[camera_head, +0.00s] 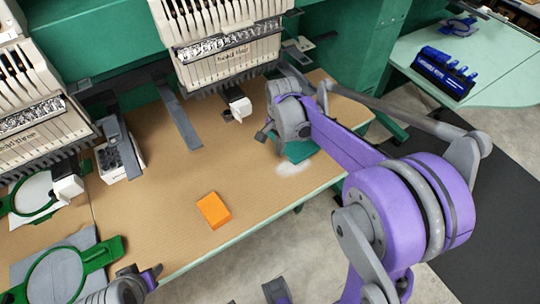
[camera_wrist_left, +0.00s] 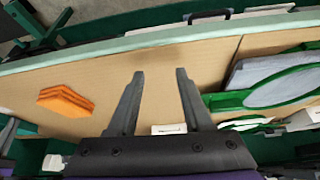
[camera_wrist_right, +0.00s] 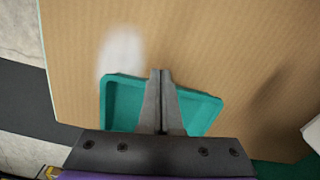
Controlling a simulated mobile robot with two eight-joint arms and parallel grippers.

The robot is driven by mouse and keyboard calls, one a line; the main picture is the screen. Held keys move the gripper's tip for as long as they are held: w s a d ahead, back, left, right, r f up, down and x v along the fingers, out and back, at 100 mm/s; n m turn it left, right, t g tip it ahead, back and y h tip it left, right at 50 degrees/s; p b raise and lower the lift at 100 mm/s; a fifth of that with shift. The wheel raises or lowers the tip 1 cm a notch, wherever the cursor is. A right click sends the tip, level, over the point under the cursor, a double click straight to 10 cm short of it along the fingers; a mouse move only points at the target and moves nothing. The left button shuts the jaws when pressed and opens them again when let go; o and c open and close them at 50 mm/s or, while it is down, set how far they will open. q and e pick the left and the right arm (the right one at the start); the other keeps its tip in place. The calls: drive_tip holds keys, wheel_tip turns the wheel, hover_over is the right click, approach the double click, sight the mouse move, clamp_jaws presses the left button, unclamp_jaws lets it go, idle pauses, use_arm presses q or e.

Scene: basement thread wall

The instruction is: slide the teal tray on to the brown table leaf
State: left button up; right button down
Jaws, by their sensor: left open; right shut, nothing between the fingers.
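The teal tray (camera_head: 302,150) lies at the right end of the brown table leaf (camera_head: 165,210), mostly hidden behind my right gripper (camera_head: 285,135). In the right wrist view the tray (camera_wrist_right: 203,108) shows its raised rim and rests over the brown surface, close to the leaf's edge. Its near side is hidden by my gripper. My right gripper (camera_wrist_right: 160,73) is shut and empty, with its fingers over the tray's inside; whether they touch it I cannot tell. My left gripper (camera_wrist_left: 160,74) is open and empty over the leaf's front part, by the orange block (camera_wrist_left: 65,100).
A whitish blurred patch (camera_head: 293,168) lies beside the tray. Embroidery machine heads (camera_head: 225,40) overhang the back. Green hoops (camera_head: 55,275) lie at the left. A pale green table (camera_head: 500,70) with blue items (camera_head: 443,72) stands at the back right.

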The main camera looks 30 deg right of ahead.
drive_tip(key=d, duration=0.2)
drive_tip(key=w+d, duration=0.1)
drive_tip(key=d, duration=0.1)
drive_tip(key=w+d, duration=0.1)
drive_tip(key=d, duration=0.1)
drive_tip(key=shift+d, duration=0.25)
drive_tip(key=shift+s+a, duration=0.1)
